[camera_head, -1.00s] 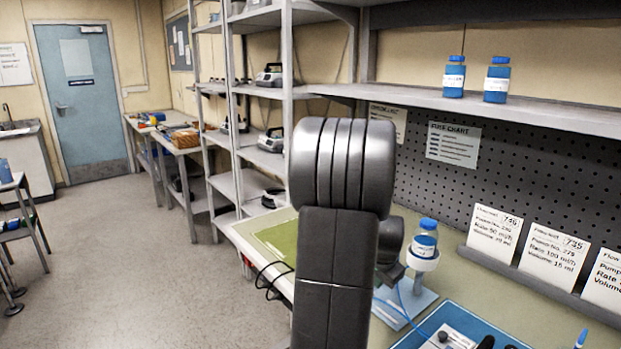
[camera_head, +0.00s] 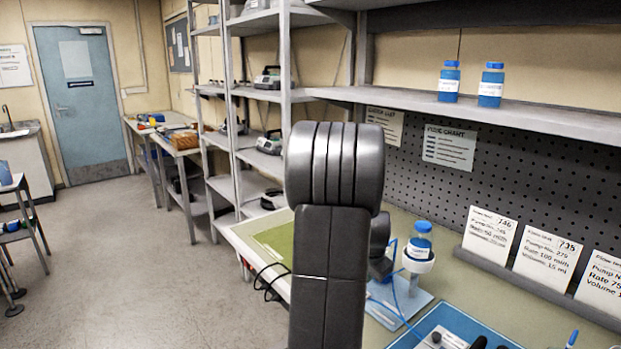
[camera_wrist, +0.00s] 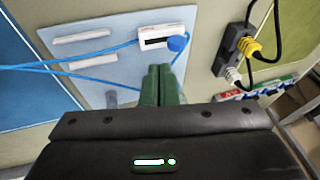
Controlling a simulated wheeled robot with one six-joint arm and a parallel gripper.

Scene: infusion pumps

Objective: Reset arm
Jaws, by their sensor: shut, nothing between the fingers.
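My gripper (camera_wrist: 163,82) shows in the wrist view with its two green fingers pressed together and nothing between them. The fingertips point toward a pale blue board (camera_wrist: 100,75) that carries white clips, blue tubing (camera_wrist: 50,65) and a small white block with a dark window (camera_wrist: 155,38) and a blue knob (camera_wrist: 178,43). I cannot tell whether the fingertips touch the board. In the head view my arm stands upright at the centre and hides the gripper. A blue-capped bottle (camera_head: 421,242) sits in a white ring holder right of my arm.
A blue tray (camera_head: 425,335) lies at the bench front. Printed cards (camera_head: 490,230) stand along the pegboard at right. Two blue bottles (camera_head: 448,82) are on the shelf above. A black power strip (camera_wrist: 232,50) with a yellow plug lies right of the board. Open floor (camera_head: 150,260) is at left.

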